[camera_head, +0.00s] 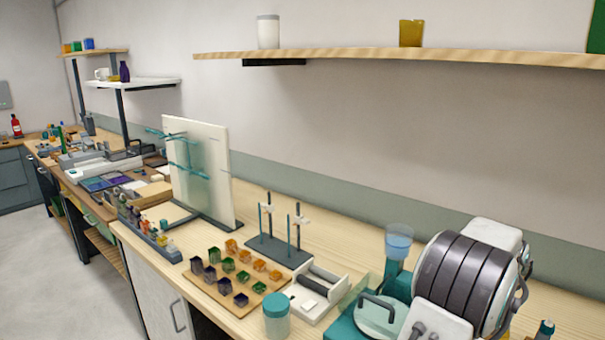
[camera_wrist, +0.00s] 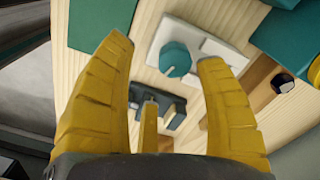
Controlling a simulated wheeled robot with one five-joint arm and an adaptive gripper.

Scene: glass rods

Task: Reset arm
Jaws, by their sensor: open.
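My gripper (camera_wrist: 164,52) shows in the wrist view as two yellow ribbed fingers spread wide apart. Nothing is held between the fingertips. The head view does not show my gripper. There, thin teal rods stand at a dark-based rack (camera_head: 279,250), and more teal rods cross a white upright panel (camera_head: 215,150).
A wooden board (camera_head: 240,303) with several coloured small containers, a teal-lidded jar (camera_head: 277,316) and a white tray (camera_head: 318,293) stand on the bench. A large dark-banded drum machine (camera_head: 462,275) fills the right. A shelf (camera_head: 400,54) hangs above; the air beneath it looks clear.

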